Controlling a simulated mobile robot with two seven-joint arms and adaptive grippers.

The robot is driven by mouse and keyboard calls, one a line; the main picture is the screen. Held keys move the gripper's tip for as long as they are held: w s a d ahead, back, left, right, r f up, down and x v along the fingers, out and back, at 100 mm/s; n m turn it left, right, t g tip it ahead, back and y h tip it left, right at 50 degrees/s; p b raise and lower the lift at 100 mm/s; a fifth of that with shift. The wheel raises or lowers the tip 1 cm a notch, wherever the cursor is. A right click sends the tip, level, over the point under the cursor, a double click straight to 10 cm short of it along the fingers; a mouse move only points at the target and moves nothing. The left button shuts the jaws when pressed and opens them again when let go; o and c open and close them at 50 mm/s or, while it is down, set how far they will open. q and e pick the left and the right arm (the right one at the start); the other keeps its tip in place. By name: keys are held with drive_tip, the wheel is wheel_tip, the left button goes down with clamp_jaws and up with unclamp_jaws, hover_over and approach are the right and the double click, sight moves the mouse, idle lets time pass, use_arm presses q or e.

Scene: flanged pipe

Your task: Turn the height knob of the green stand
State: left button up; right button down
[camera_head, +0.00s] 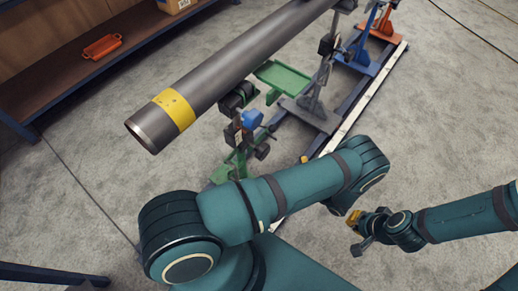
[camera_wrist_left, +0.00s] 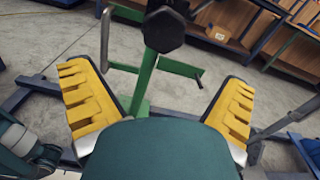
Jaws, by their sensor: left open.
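The green stand (camera_head: 235,167) is under the near end of the grey pipe (camera_head: 215,75), partly hidden by my left arm in the head view. In the left wrist view the stand's green post (camera_wrist_left: 144,85) rises between my fingers, with a black faceted knob (camera_wrist_left: 164,30) at the top middle. My left gripper (camera_wrist_left: 158,102) is open, its yellow pads on either side of the post. The knob is beyond the fingertips, and I see no contact. My left gripper is mostly hidden in the head view. My right gripper (camera_head: 358,231) is apart from the stand, fingers spread and empty.
The pipe has a yellow band (camera_head: 173,109) near its open end. Blue and orange stands (camera_head: 385,25) are farther along the rail (camera_head: 370,95). A shelf (camera_head: 60,75) with an orange tool (camera_head: 102,46) is at the upper left. Grey floor is open at right.

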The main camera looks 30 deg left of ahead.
sight(266, 154)
use_arm(q)
drive_tip(key=a, duration=0.4)
drive_tip(key=w+a, duration=0.1)
drive_tip(key=a, duration=0.8)
drive_tip(key=shift+w+a+r, duration=0.1)
drive_tip(key=shift+w+a, duration=0.05)
drive_tip(key=shift+a, duration=0.1)
drive_tip(key=c, duration=1.1)
